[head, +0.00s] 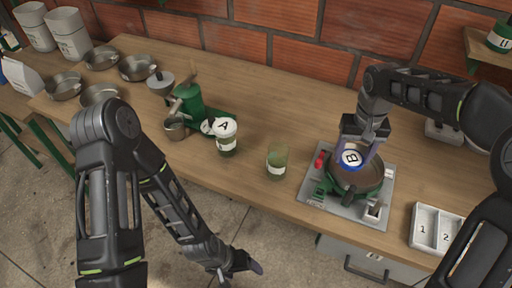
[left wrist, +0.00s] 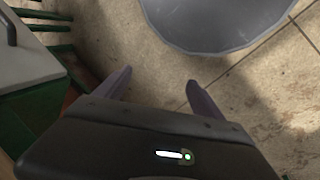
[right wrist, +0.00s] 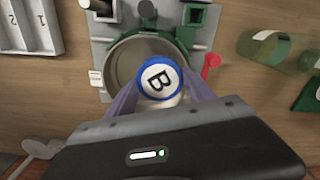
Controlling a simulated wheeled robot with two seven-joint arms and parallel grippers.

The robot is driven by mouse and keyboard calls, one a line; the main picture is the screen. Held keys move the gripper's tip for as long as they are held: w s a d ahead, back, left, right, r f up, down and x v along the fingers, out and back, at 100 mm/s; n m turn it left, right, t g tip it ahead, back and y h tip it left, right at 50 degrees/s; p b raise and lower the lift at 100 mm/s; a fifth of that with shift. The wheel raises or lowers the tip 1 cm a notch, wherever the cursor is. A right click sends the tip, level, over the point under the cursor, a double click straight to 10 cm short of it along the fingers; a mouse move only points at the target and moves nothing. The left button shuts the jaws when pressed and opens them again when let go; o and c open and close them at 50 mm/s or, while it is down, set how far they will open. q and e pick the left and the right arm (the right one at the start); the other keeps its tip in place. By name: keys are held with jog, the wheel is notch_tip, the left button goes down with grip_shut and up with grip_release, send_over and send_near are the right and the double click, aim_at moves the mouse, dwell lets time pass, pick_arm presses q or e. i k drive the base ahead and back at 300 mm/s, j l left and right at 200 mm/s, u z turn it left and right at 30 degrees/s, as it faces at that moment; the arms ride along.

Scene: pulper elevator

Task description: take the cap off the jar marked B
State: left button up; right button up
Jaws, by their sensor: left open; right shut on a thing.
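The round cap marked B (head: 351,158), white on top with a blue rim, is in my right gripper (head: 358,150), which is shut on it above the dark round pan (head: 369,187) of a grey-based device. In the right wrist view the cap (right wrist: 160,77) sits between the two fingers, B facing the camera. A greenish glass jar (head: 277,162) with a pale label stands uncapped on the table, left of the device; its label is not readable. A jar with a white cap marked A (head: 226,138) stands further left. My left gripper (head: 247,266) is open and empty, low in front of the table.
A green hand-cranked machine (head: 188,103) and several metal bowls (head: 138,67) stand at the left. A white tray marked 1 and 2 (head: 424,228) lies at the right front. The tabletop behind the uncapped jar is clear.

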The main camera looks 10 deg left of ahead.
aim_at(277, 151)
jog(key=j+z, duration=0.1)
jog(key=z, duration=0.3)
jog(key=j+z, duration=0.1)
jog(key=z, duration=0.35)
jog(key=j+z, duration=0.1)
jog(key=z, duration=0.3)
jog(key=k+j+z, duration=0.1)
jog(key=z, duration=0.75)
jog(key=k+j+z, duration=0.1)
jog(key=z, duration=0.35)
jog(key=k+u, duration=0.15)
jog(key=k, duration=0.15)
jog(key=k+j+u, duration=0.15)
jog(key=k+u, duration=0.1)
jog(key=u, duration=0.35)
jog(key=j+u, duration=0.15)
jog(key=u, duration=0.3)
jog(key=k+j+u, duration=0.1)
jog(key=u, duration=0.4)
jog(key=j+u, duration=0.15)
jog(key=u, duration=0.3)
jog(key=j+u, duration=0.2)
jog(key=u, duration=0.25)
jog(key=i, duration=0.45)
